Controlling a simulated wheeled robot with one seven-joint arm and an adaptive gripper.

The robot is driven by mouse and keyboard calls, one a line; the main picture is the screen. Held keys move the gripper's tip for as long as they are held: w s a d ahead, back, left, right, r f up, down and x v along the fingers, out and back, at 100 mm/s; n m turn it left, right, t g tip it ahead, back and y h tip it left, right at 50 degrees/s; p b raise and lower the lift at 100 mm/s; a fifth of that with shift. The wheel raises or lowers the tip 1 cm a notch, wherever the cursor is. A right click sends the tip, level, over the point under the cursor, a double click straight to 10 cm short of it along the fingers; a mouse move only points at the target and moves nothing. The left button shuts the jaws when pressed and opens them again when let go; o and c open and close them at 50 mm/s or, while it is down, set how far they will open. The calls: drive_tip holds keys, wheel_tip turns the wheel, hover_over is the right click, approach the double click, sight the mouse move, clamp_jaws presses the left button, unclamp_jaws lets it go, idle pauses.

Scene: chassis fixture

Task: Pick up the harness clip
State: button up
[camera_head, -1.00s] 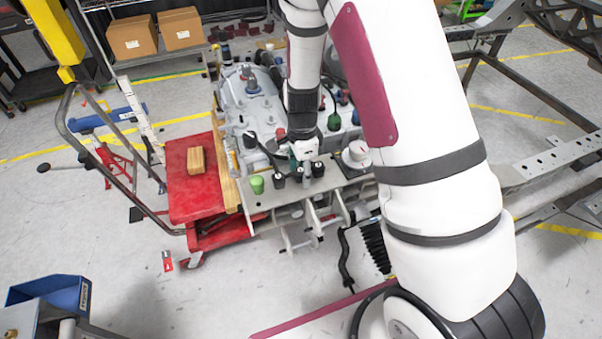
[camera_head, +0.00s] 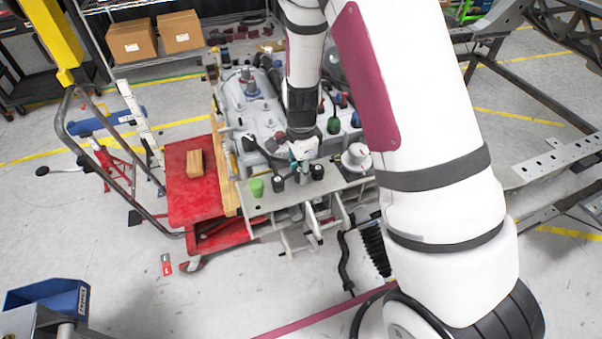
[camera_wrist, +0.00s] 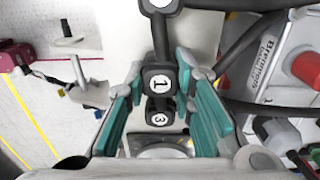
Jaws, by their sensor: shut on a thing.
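In the head view my gripper (camera_head: 304,163) is low over the front of the grey fixture plate (camera_head: 270,208), and the held block is not clearly distinguishable there. Black cylindrical pieces (camera_head: 278,184) stand on the plate near it.
A green cup-like piece (camera_head: 256,187) stands at the plate's left. A red cart (camera_head: 190,205) bears a wooden block (camera_head: 195,163). The grey chassis casting (camera_head: 250,110) lies behind, with dark hoses (camera_wrist: 255,105) near my gripper's right side.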

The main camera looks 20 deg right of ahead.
wheel_tip(320, 180, up, 2)
drive_tip(key=shift+w+r, duration=0.1)
drive_tip(key=shift+r, duration=0.05)
drive_tip(key=s+r+p, duration=0.1)
drive_tip(key=s, duration=1.5)
drive_tip(key=shift+s+d+r, duration=0.15)
drive_tip(key=shift+r, duration=0.15)
